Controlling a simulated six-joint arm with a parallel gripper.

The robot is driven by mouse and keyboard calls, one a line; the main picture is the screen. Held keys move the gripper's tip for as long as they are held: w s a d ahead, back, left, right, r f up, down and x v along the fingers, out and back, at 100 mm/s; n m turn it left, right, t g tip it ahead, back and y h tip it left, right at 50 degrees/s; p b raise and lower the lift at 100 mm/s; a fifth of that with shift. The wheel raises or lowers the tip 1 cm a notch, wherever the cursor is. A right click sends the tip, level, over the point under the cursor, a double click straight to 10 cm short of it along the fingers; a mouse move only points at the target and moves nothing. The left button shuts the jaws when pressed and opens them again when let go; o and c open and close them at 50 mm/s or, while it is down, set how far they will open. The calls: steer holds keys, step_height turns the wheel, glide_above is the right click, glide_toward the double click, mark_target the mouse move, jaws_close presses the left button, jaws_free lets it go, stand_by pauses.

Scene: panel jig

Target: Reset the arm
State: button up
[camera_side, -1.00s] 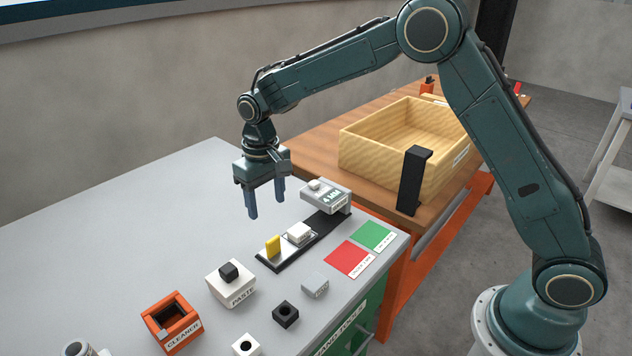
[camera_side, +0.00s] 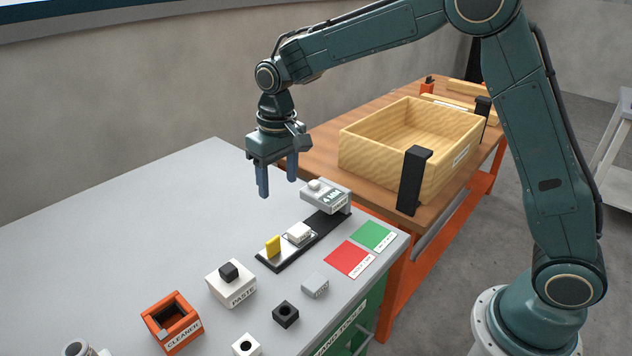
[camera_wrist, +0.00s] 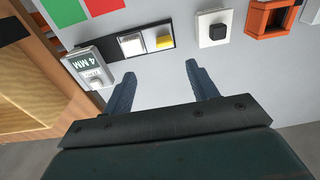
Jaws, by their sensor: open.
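My gripper (camera_side: 277,178) is open and empty, held in the air above the grey table (camera_side: 150,215), behind the jig with the 4 MM block. In the wrist view its two blue fingers (camera_wrist: 162,90) are spread apart with only bare table between them. The grey 4 MM block (camera_side: 326,196) sits at the far end of a black strip (camera_side: 322,224); it also shows in the wrist view (camera_wrist: 92,70). A white block (camera_side: 299,232) and a yellow piece (camera_side: 272,245) stand on the strip's near part.
A red square (camera_side: 349,259) and a green square (camera_side: 373,236) lie at the table's right edge. A white PASTE box (camera_side: 233,290) and an orange CLEANER box (camera_side: 172,322) stand nearer. A wooden crate (camera_side: 380,160) with black brackets stands on the brown bench behind.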

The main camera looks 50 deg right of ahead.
steer(key=s+d+r+t, duration=0.1)
steer(key=s+d+r, duration=0.1)
steer(key=s+r, duration=0.35)
steer(key=s+d+r+t, duration=0.1)
steer(key=s+d+r, duration=0.2)
steer(key=s, duration=0.6)
steer(key=s+d+r+t, duration=0.1)
steer(key=s+d+r, duration=0.1)
steer(key=s+r, duration=0.35)
steer(key=s+d+f+t, duration=0.1)
steer(key=s+f+t, duration=0.1)
steer(key=s, duration=0.8)
steer(key=shift+s+d+f, duration=0.3)
steer(key=shift+s+f, duration=0.05)
steer(key=shift+f, duration=0.55)
